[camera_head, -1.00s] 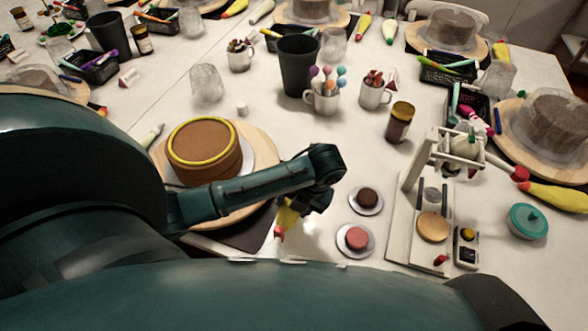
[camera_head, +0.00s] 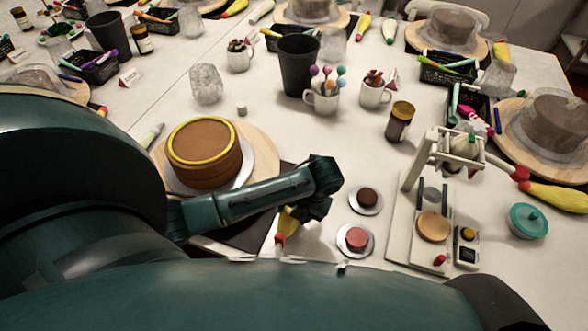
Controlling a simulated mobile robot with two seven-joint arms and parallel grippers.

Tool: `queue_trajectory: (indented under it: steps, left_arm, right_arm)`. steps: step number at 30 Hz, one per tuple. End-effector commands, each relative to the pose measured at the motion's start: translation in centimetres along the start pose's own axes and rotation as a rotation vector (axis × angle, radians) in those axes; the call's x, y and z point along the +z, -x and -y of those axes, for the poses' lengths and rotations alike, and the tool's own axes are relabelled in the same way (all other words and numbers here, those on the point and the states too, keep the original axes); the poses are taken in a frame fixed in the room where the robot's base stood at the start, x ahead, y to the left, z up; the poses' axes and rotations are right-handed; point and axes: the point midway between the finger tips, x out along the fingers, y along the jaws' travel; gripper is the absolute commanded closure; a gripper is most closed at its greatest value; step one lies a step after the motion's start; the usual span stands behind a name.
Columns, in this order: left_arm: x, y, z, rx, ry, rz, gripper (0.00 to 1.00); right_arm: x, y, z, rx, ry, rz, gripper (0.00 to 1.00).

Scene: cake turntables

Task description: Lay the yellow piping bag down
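The yellow piping bag (camera_head: 288,220) hangs below my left gripper (camera_head: 312,206), with its red end (camera_head: 280,240) pointing down toward the table. The gripper's wrist hides most of the bag and the fingers, but the bag moves with the gripper, so it looks held. I cannot tell whether the red end touches the surface. Left of the gripper, a brown cake (camera_head: 203,155) with a yellow ring piped around its top edge sits on a white board on the wooden turntable (camera_head: 265,150). My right gripper is not in view.
A dark mat (camera_head: 247,234) lies under the arm. Two small cakes on white discs (camera_head: 367,198) (camera_head: 355,239), a white stand (camera_head: 398,235) and a teal lidded pot (camera_head: 528,221) are to the right. Another yellow bag (camera_head: 558,197) lies far right. A black cup (camera_head: 298,66) stands behind.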

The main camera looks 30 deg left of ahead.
Motion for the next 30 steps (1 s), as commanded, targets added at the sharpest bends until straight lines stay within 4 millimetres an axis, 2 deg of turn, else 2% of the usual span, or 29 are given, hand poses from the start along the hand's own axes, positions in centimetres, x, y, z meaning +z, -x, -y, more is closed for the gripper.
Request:
queue_trajectory:
  steps: [12, 13, 22, 30]
  left_arm:
    - [0.05, -0.78, 0.26, 0.001, 0.001, 0.001, 0.60]
    - [0.05, -0.78, 0.27, 0.000, 0.001, 0.002, 0.49]
    - [0.03, -0.77, 0.25, 0.000, 0.000, 0.001, 0.25]
    - [-0.03, -0.83, 0.27, 0.001, 0.000, -0.001, 0.25]
  right_arm:
    - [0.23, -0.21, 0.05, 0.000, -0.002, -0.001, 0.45]
    - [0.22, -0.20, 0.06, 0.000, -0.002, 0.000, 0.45]
    - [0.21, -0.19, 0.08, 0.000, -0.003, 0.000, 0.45]
    - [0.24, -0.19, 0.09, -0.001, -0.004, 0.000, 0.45]
